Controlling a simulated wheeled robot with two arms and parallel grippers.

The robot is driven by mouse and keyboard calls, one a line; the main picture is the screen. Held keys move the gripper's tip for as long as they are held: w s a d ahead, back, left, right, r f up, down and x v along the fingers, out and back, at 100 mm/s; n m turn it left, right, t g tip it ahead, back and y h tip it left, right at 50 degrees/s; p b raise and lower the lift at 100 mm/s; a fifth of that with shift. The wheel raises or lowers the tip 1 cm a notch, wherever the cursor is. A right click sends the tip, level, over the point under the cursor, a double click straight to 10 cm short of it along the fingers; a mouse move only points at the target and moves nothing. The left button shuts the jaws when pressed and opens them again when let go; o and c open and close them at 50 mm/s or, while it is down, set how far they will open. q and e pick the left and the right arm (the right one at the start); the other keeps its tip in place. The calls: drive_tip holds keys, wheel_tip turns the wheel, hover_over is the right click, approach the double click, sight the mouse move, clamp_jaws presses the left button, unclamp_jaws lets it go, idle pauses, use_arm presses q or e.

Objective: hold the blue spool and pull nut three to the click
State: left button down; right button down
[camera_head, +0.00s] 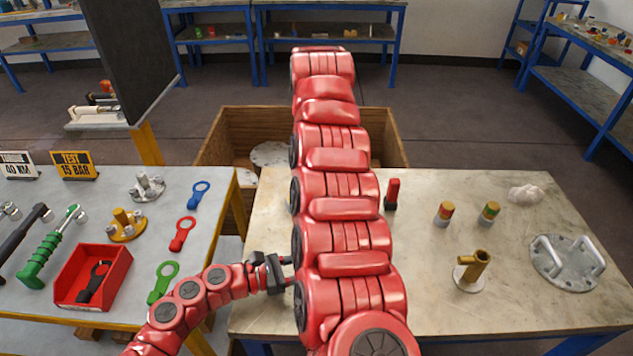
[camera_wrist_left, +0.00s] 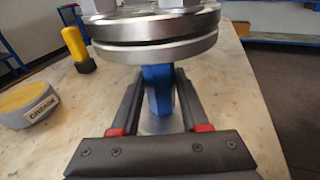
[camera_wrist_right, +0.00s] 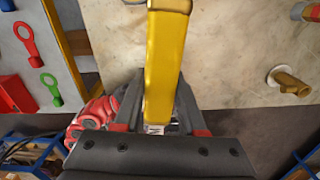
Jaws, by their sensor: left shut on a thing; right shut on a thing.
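The blue spool (camera_wrist_left: 158,90) stands upright below a pair of grey metal flanges (camera_wrist_left: 160,35) in the left wrist view. My left gripper (camera_wrist_left: 158,105) has its fingers on both sides of the blue neck and is shut on it. Grey fittings, perhaps nuts, show cut off at the top of the flanges; I cannot tell which is nut three. My right gripper (camera_wrist_right: 155,105) is shut on a yellow bar-like handle (camera_wrist_right: 162,60), whose far end leaves the picture. In the head view my left gripper (camera_head: 280,270) reaches behind my right arm, which hides the spool and my right gripper.
A grease tin (camera_wrist_left: 28,105) and a yellow-and-black object (camera_wrist_left: 77,48) stand near the spool. On the right table are a brass fitting (camera_head: 472,270), two small cylinders and a handled round plate (camera_head: 570,262). The left table (camera_head: 215,200) holds coloured spanners and a red tray (camera_head: 92,275).

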use_arm(q)
drive_tip(key=shift+c, duration=1.6)
unclamp_jaws()
